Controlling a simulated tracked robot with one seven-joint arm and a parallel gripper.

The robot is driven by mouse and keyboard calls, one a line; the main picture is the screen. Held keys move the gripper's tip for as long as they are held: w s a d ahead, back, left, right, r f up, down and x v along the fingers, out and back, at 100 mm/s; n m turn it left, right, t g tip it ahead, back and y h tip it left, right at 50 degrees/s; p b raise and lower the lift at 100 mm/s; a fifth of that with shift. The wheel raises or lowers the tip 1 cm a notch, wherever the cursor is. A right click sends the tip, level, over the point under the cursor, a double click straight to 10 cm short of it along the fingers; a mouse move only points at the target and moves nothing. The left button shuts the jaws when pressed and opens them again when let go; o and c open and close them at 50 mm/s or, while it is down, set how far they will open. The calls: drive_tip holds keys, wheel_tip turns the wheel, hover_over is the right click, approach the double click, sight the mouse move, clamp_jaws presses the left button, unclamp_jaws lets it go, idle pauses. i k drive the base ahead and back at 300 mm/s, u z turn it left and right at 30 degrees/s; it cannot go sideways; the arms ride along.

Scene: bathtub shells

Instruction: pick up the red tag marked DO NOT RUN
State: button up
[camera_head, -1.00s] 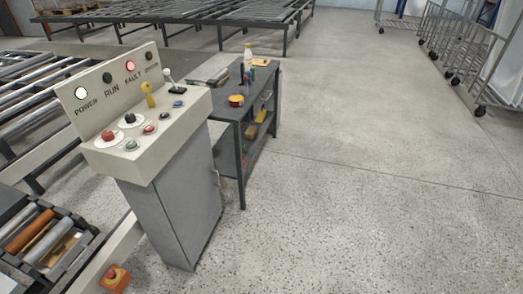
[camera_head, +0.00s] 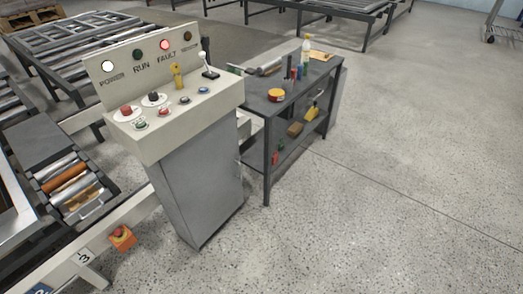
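I cannot make out a red tag marked DO NOT RUN in this view. Small red things show, but none is readable as a tag: a red item (camera_head: 275,159) at the left end of the workbench's lower shelf, and a red button (camera_head: 126,111) on the control console (camera_head: 195,108). The console has lamps labelled POWER, RUN and FAULT; the POWER lamp is lit white and the FAULT lamp red. My gripper is not in view.
A dark workbench (camera_head: 258,106) stands right of the console, with a tape roll (camera_head: 276,95), bottles and tools on top. The speckled floor at right is clear.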

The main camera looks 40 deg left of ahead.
sight(276, 159)
drive_tip(key=u, duration=0.6)
drive_tip(key=i, duration=1.2)
drive_tip(key=u, duration=0.65)
drive_tip(key=k, duration=0.85)
drive_tip(key=u, duration=0.2)
drive_tip(key=i, duration=0.9)
drive_tip(key=z, duration=0.1)
